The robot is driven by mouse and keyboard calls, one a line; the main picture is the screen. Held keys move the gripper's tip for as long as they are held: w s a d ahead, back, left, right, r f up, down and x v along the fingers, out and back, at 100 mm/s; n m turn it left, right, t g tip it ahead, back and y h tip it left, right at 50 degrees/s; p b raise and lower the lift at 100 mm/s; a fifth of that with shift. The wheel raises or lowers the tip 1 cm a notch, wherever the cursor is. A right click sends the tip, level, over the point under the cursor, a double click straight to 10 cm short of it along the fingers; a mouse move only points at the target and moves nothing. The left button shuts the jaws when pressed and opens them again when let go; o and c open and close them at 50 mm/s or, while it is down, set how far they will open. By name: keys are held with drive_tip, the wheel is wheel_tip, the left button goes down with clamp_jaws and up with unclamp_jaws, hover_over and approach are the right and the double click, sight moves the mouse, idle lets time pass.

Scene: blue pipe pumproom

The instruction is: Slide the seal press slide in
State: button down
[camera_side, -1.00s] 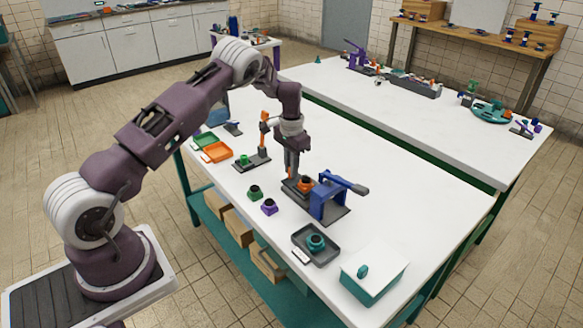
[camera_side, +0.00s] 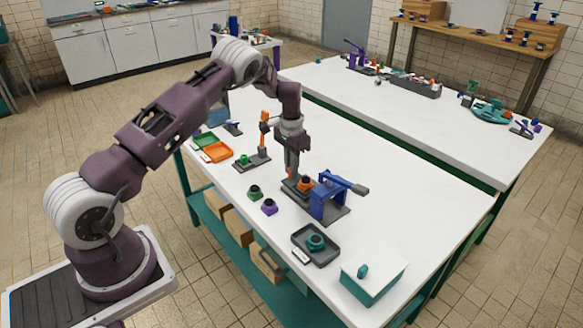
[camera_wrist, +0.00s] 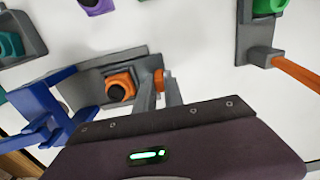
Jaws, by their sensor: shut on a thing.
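The blue seal press (camera_side: 325,200) stands on a dark base plate near the middle of the table. It is also at the left of the wrist view (camera_wrist: 50,108). The grey slide (camera_wrist: 92,90) extends out of the press on the side toward my gripper. An orange part with a dark centre (camera_wrist: 118,87) sits on the slide, outside the press; it also shows in the side view (camera_side: 305,184). My gripper (camera_wrist: 160,92) points down at the slide's outer end, its fingers shut on the small orange knob (camera_wrist: 158,77). The fingers partly hide the knob.
A green part (camera_side: 254,192) and a purple part (camera_side: 269,206) stand in front of the slide. An orange-handled press (camera_side: 264,130) stands behind left. Table right of the press is clear.

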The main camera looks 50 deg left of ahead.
drive_tip(key=d, duration=1)
drive_tip(key=shift+d, duration=0.1)
drive_tip(key=c, duration=1.4)
unclamp_jaws()
drive_tip(key=shift+c, duration=0.2)
drive_tip(key=a, duration=0.9)
drive_tip(key=shift+a, duration=0.35)
wheel_tip(320, 180, up, 8)
drive_tip(key=shift+r, duration=0.15)
drive_tip(key=s+d+r+t, duration=0.1)
drive_tip(key=s+d+r, duration=0.6)
drive_tip(key=r, duration=0.4)
drive_tip(key=s+d+r+t, duration=0.2)
drive_tip(key=s+d+r, duration=0.5)
drive_tip(key=r, duration=0.4)
drive_tip(key=shift+s+r+n+h, duration=0.15)
drive_tip(key=shift+s+n+h, duration=0.05)
drive_tip(key=shift+n+h, duration=0.2)
